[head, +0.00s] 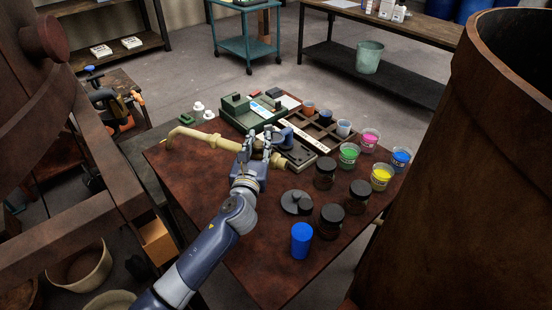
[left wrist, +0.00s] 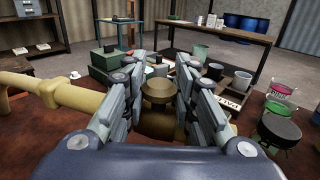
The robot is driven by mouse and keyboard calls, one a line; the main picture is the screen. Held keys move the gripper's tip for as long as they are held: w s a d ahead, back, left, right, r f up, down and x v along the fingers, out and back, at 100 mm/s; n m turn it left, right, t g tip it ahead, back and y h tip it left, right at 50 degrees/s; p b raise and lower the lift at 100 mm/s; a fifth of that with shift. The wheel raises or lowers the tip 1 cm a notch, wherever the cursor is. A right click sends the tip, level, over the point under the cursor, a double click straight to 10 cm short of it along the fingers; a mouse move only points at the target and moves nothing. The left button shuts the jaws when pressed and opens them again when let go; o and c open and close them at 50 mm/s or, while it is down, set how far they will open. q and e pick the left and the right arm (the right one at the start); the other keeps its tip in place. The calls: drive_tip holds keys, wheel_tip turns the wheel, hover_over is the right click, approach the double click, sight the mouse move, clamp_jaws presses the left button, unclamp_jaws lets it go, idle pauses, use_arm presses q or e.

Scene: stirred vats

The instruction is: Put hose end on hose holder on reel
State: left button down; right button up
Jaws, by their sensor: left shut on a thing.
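My left gripper (head: 258,148) is shut on a tan pipe-like piece, which I take to be the hose end (head: 215,141), over the rusty brown table. The piece has a bent spout toward the left and a wider collar right of my fingers. In the left wrist view, its tan tube (left wrist: 62,94) extends left past the fingers (left wrist: 158,100), and a brown round part (left wrist: 158,118) shows between them. I cannot make out a reel or its hose holder with certainty in either view. My right gripper is not in view.
The brown table (head: 250,260) bears dark jars (head: 331,220), a blue cup (head: 301,240), paint cups (head: 370,141) and a green device (head: 245,110). A large rusty vat (head: 490,170) stands at right. A rusty frame (head: 75,180) fills the left. Open floor (head: 290,85) lies beyond.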

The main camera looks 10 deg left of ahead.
sight(260, 158)
use_arm(q)
drive_tip(key=f+b, duration=0.1)
drive_tip(key=f, duration=0.3)
drive_tip(key=f+b, duration=0.1)
drive_tip(key=shift+w+f+b, duration=0.25)
drive_tip(key=shift+f+b, duration=0.1)
drive_tip(key=shift+f, duration=0.05)
wheel_tip(260, 158, down, 4)
drive_tip(key=shift+r+b, duration=0.1)
drive_tip(key=shift+b, duration=0.95)
drive_tip(key=c, duration=1.3)
unclamp_jaws()
